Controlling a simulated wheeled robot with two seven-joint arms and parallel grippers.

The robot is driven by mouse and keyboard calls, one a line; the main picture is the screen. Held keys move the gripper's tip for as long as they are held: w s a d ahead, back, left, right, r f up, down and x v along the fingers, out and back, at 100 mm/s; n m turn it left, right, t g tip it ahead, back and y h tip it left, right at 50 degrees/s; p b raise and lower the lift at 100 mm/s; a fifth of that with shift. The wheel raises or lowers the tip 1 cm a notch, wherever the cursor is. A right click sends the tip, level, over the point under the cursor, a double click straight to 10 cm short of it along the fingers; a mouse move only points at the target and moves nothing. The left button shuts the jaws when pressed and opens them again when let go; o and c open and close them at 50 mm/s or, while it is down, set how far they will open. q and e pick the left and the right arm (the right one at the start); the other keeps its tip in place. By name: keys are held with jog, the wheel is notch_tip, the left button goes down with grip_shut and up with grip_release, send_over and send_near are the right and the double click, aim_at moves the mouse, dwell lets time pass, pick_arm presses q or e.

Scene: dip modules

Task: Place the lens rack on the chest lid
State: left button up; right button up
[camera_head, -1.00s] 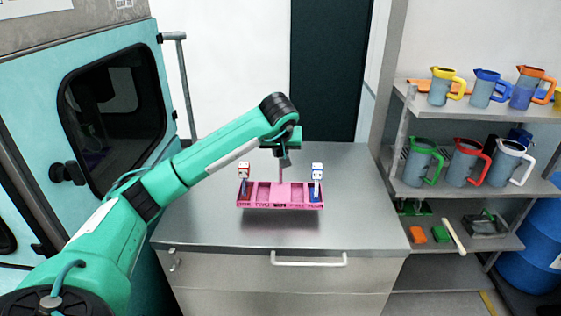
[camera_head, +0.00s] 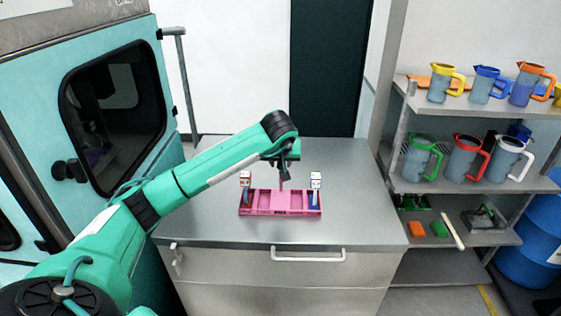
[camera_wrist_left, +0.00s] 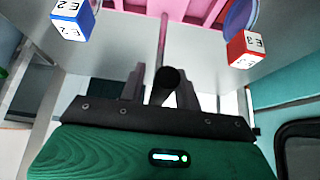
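The lens rack (camera_head: 282,211) is a pink tray with compartments, front lettering and a thin upright post. It is level over the middle of the grey chest lid (camera_head: 205,215), touching it or very close to it. A red-and-white block (camera_head: 245,176) stands up at its left end and a blue-and-white block (camera_head: 316,179) at its right. My left gripper (camera_head: 284,170) is at the top of the post. In the wrist view its fingers (camera_wrist_left: 162,88) flank the post's black knob (camera_wrist_left: 170,80) and appear shut on it. My right gripper is not in view.
Shelves at the right hold several coloured jugs (camera_head: 468,158) and smaller items. A teal cabinet with a dark window (camera_head: 115,105) stands at the left. The lid is clear around the rack.

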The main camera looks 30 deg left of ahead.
pick_arm(q)
jog(key=shift+r, duration=0.15)
jog(key=shift+r, duration=0.2)
jog(key=shift+b+v, duration=1.55)
jog(key=shift+v, duration=4.3)
